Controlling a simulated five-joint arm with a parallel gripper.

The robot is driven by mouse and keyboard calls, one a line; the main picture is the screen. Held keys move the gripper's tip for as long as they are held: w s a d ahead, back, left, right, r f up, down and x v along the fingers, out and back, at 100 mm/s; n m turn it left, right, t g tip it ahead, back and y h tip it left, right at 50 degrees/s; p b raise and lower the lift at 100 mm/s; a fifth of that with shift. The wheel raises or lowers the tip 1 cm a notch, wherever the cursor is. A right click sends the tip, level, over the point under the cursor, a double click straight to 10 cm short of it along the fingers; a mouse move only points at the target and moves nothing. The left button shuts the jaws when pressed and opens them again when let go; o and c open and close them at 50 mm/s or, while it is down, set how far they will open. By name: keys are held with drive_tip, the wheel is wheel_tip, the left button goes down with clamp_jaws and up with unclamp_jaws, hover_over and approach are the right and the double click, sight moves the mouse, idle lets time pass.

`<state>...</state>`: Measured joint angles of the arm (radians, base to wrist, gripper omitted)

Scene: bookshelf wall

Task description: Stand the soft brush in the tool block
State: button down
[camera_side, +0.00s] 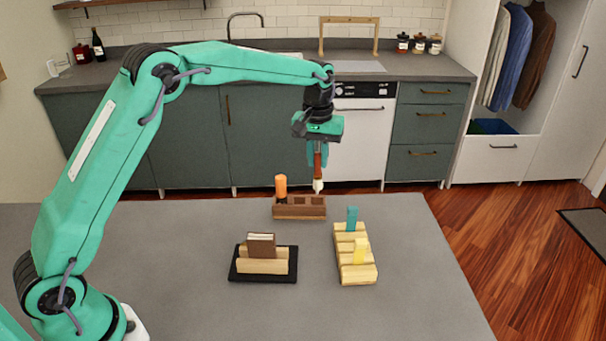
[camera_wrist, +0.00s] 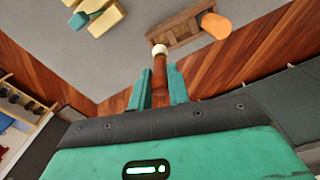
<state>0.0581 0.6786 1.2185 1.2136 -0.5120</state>
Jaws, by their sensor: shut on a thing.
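The soft brush (camera_side: 317,171) has a brown handle and a pale tip that points down. My gripper (camera_side: 318,147) is shut on its handle and holds it upright above the right part of the tool block. The brush (camera_wrist: 159,70) also shows between the fingers of my gripper (camera_wrist: 158,88) in the wrist view. The tool block (camera_side: 299,213) is a brown wooden block with several compartments, near the far edge of the table. An orange-handled tool (camera_side: 281,187) stands in its left compartment. The block (camera_wrist: 176,33) lies beyond the brush tip in the wrist view. I cannot tell whether the tip touches the block.
A pale wooden rack (camera_side: 356,272) with a teal piece (camera_side: 352,217) and a yellow piece (camera_side: 360,250) stands right of the block. A black tray (camera_side: 263,278) with a wooden holder and brown item is nearer. Grey table (camera_side: 420,300) lies clear at right.

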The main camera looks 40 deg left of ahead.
sight(317, 174)
drive_tip(key=shift+f, duration=1.55)
drive_tip(key=shift+f, duration=2.25)
idle(0.7)
drive_tip(key=c, duration=1.3)
unclamp_jaws()
drive_tip(key=shift+o, duration=0.7)
drive_tip(key=o, duration=0.3)
drive_tip(key=shift+r, duration=0.15)
drive_tip(key=shift+r, duration=3.4)
